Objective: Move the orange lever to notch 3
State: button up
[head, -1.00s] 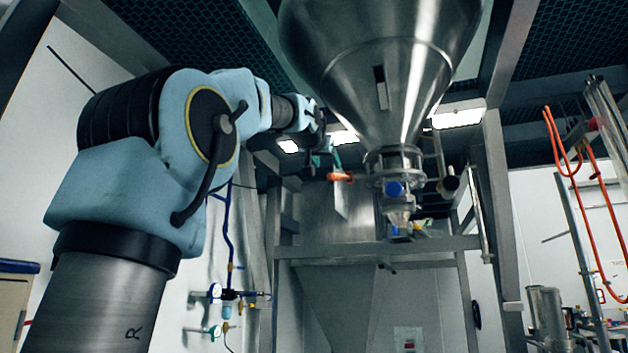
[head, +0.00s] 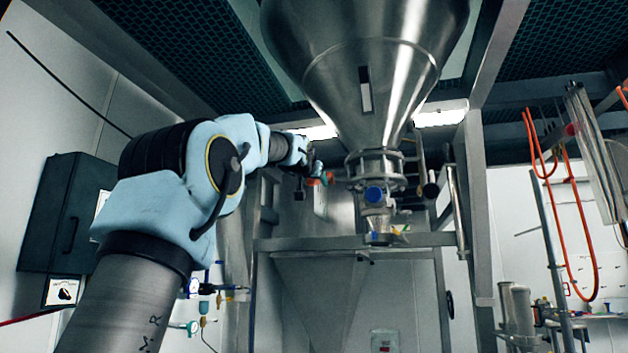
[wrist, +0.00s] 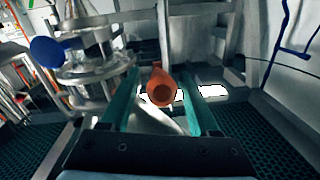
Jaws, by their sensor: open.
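The orange lever (head: 328,177) sticks out to the left of the valve (head: 376,168) under the steel hopper. In the wrist view, the lever's round hollow end (wrist: 162,90) points at the camera and lies between the two teal fingers. My gripper (wrist: 160,112) is open, with a visible gap on each side of the lever. In the head view, my gripper (head: 314,172) is small and dark, close beside the lever's outer end. I cannot tell whether a finger touches it. No notch markings are legible.
A blue knob (head: 375,194) sits on the valve's front; it also shows in the wrist view (wrist: 46,51). The large steel hopper (head: 362,60) hangs just above. A steel frame beam (head: 300,243) crosses below. Orange hoses (head: 570,220) hang far right, apart from the arm.

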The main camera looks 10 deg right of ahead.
jog(key=shift+c, duration=0.3)
grip_shut()
dwell(1.0)
